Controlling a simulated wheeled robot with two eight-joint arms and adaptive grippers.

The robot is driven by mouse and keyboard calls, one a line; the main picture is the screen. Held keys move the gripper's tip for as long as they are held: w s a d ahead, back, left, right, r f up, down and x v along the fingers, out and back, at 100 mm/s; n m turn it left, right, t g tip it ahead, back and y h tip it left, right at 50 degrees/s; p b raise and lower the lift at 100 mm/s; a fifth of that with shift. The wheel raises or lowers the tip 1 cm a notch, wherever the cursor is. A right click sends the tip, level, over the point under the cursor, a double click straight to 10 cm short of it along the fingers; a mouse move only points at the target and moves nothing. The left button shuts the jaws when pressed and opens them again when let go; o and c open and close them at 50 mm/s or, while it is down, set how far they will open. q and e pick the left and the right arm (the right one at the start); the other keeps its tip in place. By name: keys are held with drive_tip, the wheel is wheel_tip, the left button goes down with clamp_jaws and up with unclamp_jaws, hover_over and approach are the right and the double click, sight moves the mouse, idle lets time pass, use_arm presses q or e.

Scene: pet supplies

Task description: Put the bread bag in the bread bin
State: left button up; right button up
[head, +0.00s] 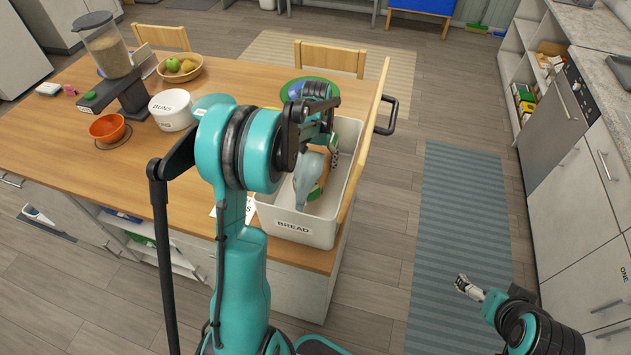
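The white bread bin (293,227), labelled BREAD, stands near the right end of the wooden table. A pale grey-blue bag with brown contents, apparently the bread bag (308,180), lies inside it, leaning against the inner walls. A wooden panel (369,135) with a black handle stands upright along the bin's right side, apparently its opened lid. My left gripper (322,133) is over the back of the bin, above the bag; my arm partly hides it, and its fingers are unclear. My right gripper (468,287) is low at right over the striped rug, away from the table.
A white BUNS container (172,109), an orange bowl (107,128), a food dispenser (108,50) and a fruit bowl (180,69) stand left on the table. A green plate (289,84) is behind the bin.

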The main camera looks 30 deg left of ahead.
sight(316, 148)
use_arm(q)
wheel_tip(316, 148, down, 6)
drive_tip(key=shift+r+b, duration=0.1)
drive_tip(key=shift+b, duration=0.35)
drive_tip(key=o, duration=1.7)
drive_tip(key=shift+c, duration=0.2)
drive_tip(key=shift+r, duration=0.3)
wheel_tip(316, 148, up, 12)
drive_tip(key=shift+f+p, duration=0.2)
drive_tip(key=shift+p, duration=0.9)
